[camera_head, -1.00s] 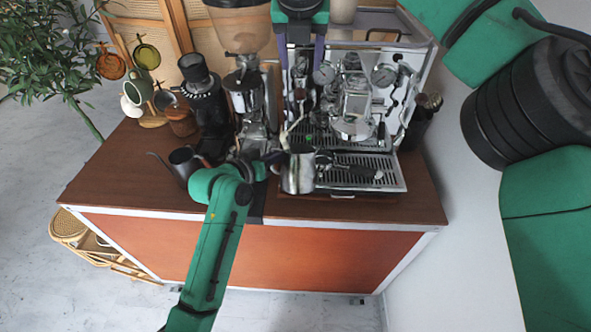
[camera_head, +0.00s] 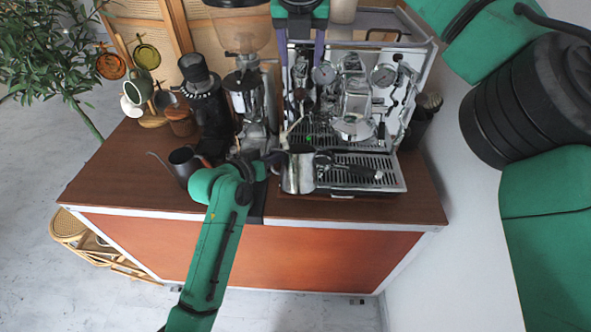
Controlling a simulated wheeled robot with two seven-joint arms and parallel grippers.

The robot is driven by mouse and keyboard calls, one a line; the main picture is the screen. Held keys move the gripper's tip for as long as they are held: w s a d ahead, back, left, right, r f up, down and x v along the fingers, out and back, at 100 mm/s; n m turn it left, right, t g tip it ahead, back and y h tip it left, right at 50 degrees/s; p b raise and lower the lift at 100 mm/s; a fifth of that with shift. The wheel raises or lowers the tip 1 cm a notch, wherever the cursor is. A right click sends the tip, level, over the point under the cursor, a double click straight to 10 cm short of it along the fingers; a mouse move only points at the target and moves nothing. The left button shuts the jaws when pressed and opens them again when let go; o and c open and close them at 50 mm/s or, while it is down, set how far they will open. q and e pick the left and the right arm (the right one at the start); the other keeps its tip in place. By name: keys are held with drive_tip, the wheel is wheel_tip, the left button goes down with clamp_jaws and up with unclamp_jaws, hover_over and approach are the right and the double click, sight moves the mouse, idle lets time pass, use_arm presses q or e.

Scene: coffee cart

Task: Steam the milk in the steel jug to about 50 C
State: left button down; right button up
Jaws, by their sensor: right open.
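The steel jug (camera_head: 298,174) is upright at the front left of the espresso machine (camera_head: 352,110), by the drip tray's left edge. The thin steam wand (camera_head: 289,130) slants down to the jug's mouth; its tip and the milk cannot be seen. My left gripper (camera_head: 278,160) is at the jug's left side and appears shut on it, though its fingertips are partly hidden. My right gripper (camera_head: 303,88) comes down from the top over the machine's left front. Its purple fingers are apart, near the machine's knobs, and I see nothing held between them.
A coffee grinder (camera_head: 246,95) stands left of the machine. A dark kettle (camera_head: 185,163), a black canister-like device (camera_head: 203,98) and a mug rack (camera_head: 152,121) stand further left. The counter's front right (camera_head: 420,208) is clear.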

use_arm(q)
drive_tip(key=shift+s+d+f+b, duration=0.15)
drive_tip(key=shift+s+f+b, duration=0.8)
drive_tip(key=shift+s+f, duration=2.75)
use_arm(e)
drive_tip(key=shift+f, duration=0.95)
use_arm(q)
drive_tip(key=shift+s+r, duration=0.1)
drive_tip(key=shift+r, duration=0.05)
use_arm(e)
drive_tip(key=shift+r+p, duration=0.6)
wheel_tip(320, 180, up, 4)
drive_tip(key=p, duration=0.3)
drive_tip(key=shift+f, duration=0.25)
use_arm(q)
drive_tip(key=s+r, duration=0.2)
drive_tip(key=s, duration=0.5)
drive_tip(key=shift+s, duration=0.2)
use_arm(e)
drive_tip(key=shift+s, duration=0.1)
use_arm(q)
drive_tip(key=shift+w+d, duration=0.1)
